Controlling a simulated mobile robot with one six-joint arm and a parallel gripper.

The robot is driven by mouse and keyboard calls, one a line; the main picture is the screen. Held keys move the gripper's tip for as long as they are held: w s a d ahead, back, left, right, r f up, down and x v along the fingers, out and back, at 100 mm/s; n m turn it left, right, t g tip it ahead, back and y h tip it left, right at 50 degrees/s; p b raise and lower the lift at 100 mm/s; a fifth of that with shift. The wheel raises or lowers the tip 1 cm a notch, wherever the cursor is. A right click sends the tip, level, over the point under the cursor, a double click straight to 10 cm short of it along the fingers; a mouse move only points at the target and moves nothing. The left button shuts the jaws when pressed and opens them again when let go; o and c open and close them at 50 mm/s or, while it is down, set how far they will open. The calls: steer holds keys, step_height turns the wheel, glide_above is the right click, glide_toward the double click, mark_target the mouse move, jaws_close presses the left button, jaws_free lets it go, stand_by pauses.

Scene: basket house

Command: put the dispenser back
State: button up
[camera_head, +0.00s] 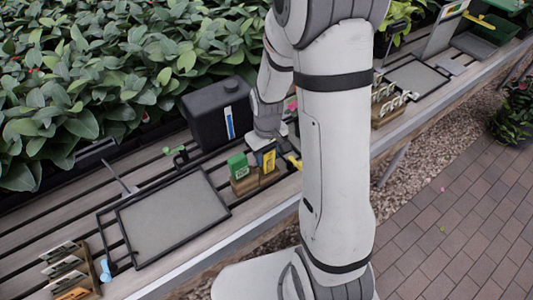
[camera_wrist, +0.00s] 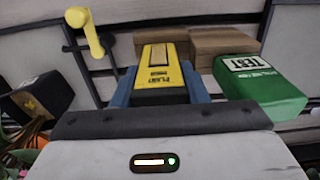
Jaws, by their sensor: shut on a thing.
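The dispenser (camera_wrist: 160,82) is a yellow-and-black box with a "PLANT" label. In the wrist view it sits between the blue fingers of my gripper (camera_wrist: 160,90), which is shut on it. In the head view the yellow dispenser (camera_head: 267,158) is at the wooden holder (camera_head: 245,186), to the right of a green box (camera_head: 238,166). The green box, marked "TEST", also shows at the right of the wrist view (camera_wrist: 258,85). I cannot tell whether the dispenser touches the holder. My arm hides part of the bench around it.
A black canister (camera_head: 215,108) stands behind the holder. A yellow-handled thing (camera_wrist: 86,32) is close on the left in the wrist view. A framed grey tray (camera_head: 172,218) lies left of the holder. Dense plants (camera_head: 110,70) fill the back.

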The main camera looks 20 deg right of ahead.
steer(key=o, duration=0.9)
steer(key=shift+o, duration=0.2)
steer(key=shift+r, duration=3.9)
steer(key=s+r+m+t, duration=0.2)
steer(key=s+r+m, duration=0.1)
steer(key=s+r, duration=0.9)
steer(key=shift+s+r+m+t, duration=0.3)
steer(key=shift+s+t, duration=0.1)
steer(key=shift+s, duration=0.6)
